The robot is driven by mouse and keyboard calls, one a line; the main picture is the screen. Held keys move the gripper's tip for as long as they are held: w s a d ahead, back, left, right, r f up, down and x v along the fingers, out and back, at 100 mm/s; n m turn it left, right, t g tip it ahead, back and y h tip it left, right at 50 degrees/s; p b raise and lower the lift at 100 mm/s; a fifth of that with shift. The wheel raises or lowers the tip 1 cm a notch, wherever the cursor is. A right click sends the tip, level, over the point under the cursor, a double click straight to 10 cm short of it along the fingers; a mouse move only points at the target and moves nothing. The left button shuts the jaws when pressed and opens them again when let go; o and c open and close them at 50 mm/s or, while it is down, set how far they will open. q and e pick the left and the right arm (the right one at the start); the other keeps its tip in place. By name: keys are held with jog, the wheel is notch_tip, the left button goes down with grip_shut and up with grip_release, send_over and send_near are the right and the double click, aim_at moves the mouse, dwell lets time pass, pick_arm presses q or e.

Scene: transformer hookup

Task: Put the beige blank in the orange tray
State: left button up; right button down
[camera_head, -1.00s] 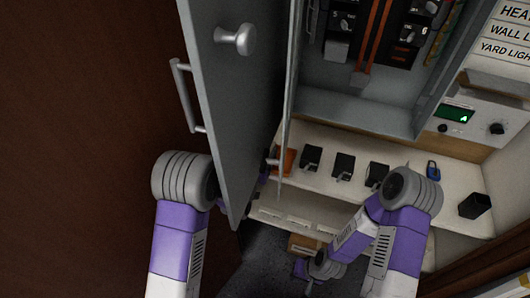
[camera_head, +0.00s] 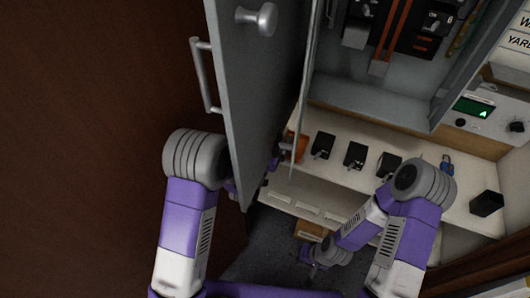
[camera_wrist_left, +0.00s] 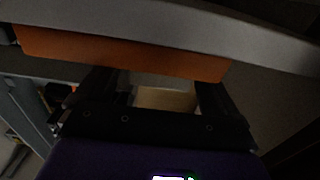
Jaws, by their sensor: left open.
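The orange tray (camera_head: 301,147) stands at the left end of the white shelf, partly hidden by the open cabinet door. An orange wall (camera_wrist_left: 120,50), apparently the same tray, crosses the upper part of the left wrist view. My left gripper (camera_wrist_left: 155,98) is open just below that wall in the picture. A tan surface (camera_wrist_left: 165,99) shows between its fingers; I cannot tell whether it is the beige blank or something farther off. In the head view the left gripper is mostly behind the door. My right gripper (camera_head: 313,258) hangs low near the floor, its fingers too small to read.
The grey cabinet door (camera_head: 260,90) stands open beside my left arm. Several black blocks, one of them (camera_head: 355,155), and a blue padlock (camera_head: 446,165) sit on the white shelf (camera_head: 335,179). A cardboard box (camera_head: 308,231) lies below.

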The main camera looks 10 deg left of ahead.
pick_arm(q)
jog(key=p+v, duration=0.1)
jog(key=v, duration=0.9)
jog(key=shift+s+a, duration=0.15)
jog(key=shift+s, duration=0.2)
